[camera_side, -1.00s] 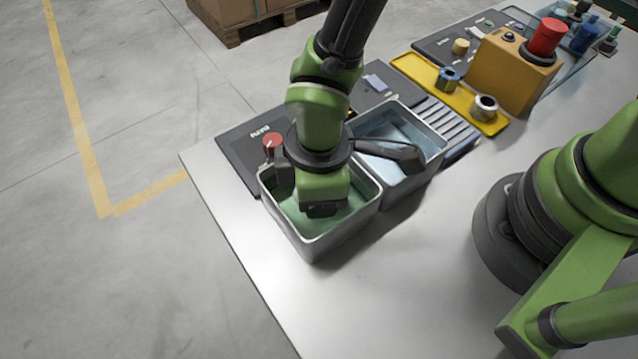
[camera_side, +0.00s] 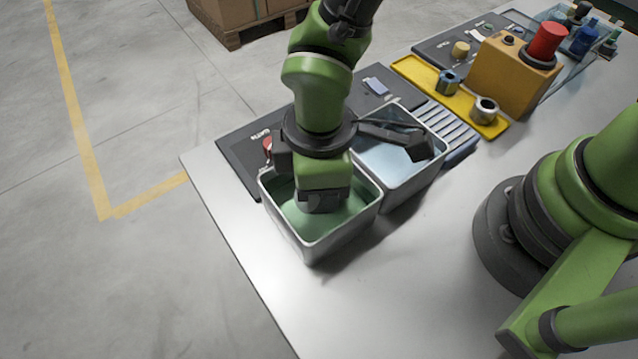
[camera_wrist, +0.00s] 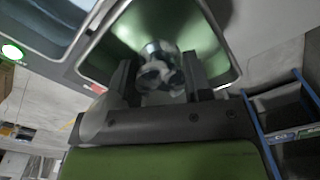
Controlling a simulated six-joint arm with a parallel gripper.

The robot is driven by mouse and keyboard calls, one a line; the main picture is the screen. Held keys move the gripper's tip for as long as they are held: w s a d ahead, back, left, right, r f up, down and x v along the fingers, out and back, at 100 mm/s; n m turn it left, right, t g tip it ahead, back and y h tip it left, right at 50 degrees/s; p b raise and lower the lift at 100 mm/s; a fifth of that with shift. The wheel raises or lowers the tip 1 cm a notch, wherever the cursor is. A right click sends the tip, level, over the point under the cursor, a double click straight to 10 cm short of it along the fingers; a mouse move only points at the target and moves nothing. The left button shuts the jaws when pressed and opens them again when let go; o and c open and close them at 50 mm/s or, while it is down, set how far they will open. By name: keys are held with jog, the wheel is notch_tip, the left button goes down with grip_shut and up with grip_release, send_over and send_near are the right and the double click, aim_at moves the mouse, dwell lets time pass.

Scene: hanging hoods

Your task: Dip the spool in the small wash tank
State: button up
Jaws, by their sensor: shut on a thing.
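My gripper (camera_side: 322,204) points down inside the front tank (camera_side: 307,252), a grey metal box with green liquid. In the wrist view my gripper (camera_wrist: 160,80) is shut on the spool (camera_wrist: 160,68), a blurred shiny grey and dark piece between its two fingers. The spool is over or in the green liquid; I cannot tell whether it touches the surface. In the side view the gripper and tank wall hide the spool. A second tank (camera_side: 433,171) with pale blue liquid stands beside the front tank, to the right and behind.
A red knob (camera_side: 267,143) is partly hidden behind my gripper. A yellow tray (camera_side: 413,70) with metal parts lies behind a ribbed grey rack (camera_side: 450,122). The table front (camera_side: 400,300) is clear.

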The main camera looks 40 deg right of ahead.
jog(key=shift+r, duration=2.85)
jog(key=w+d+r+m, duration=0.2)
jog(key=d+m, duration=0.4)
jog(key=d, duration=0.5)
jog(key=w+d+r+m, duration=0.3)
jog(key=d+r+m, duration=0.1)
jog(key=d, duration=0.7)
jog(key=shift+w+r+m, duration=0.15)
jog(key=shift+r+m, duration=0.05)
jog(key=shift+m, duration=0.7)
